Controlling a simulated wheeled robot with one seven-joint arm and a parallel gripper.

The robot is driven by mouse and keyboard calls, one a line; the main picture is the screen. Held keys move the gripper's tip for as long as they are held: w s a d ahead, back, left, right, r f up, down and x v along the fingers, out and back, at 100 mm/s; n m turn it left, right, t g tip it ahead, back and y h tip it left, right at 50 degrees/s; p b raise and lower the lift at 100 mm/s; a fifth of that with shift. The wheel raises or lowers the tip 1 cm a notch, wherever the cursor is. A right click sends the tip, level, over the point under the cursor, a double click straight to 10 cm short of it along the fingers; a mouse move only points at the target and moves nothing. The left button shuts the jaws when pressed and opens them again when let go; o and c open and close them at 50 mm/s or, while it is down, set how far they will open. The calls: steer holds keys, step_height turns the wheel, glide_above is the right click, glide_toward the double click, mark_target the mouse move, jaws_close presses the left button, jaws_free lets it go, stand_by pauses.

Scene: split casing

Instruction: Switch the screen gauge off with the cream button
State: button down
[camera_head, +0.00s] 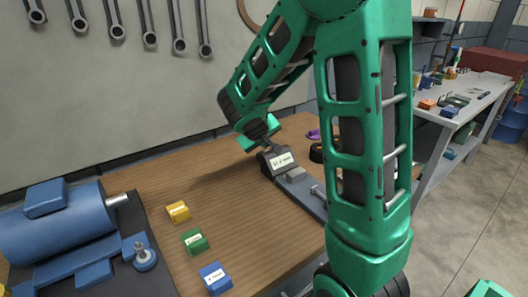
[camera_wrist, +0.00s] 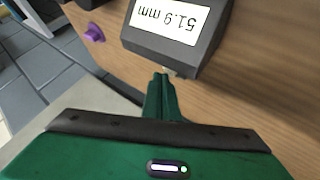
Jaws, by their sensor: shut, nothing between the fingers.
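The screen gauge (camera_head: 280,161) is a dark box with a white lit display, standing at the far end of a dark bed on the wooden bench. In the wrist view the gauge (camera_wrist: 210,50) shows 51.9 mm, upside down. A small cream bit, likely the cream button (camera_wrist: 169,71), shows at the gauge's lower edge, right at my fingertips and partly hidden by them. My gripper (camera_wrist: 161,77) is shut and empty, its fingertips beside that edge; I cannot tell whether they touch. In the head view my gripper (camera_head: 262,141) is just behind the gauge, its tips mostly hidden.
Yellow (camera_head: 178,211), green (camera_head: 194,241) and blue (camera_head: 215,278) labelled blocks lie on the bench (camera_head: 150,185). A blue motor-like machine (camera_head: 60,225) stands at left. A purple piece (camera_wrist: 95,33) lies near the gauge. My arm hides part of the bench's right side.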

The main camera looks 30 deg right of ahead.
steer(key=shift+f, duration=0.4)
stand_by(0.3)
steer(key=shift+r, duration=0.9)
step_height(320, 180, up, 6)
stand_by(0.6)
stand_by(0.3)
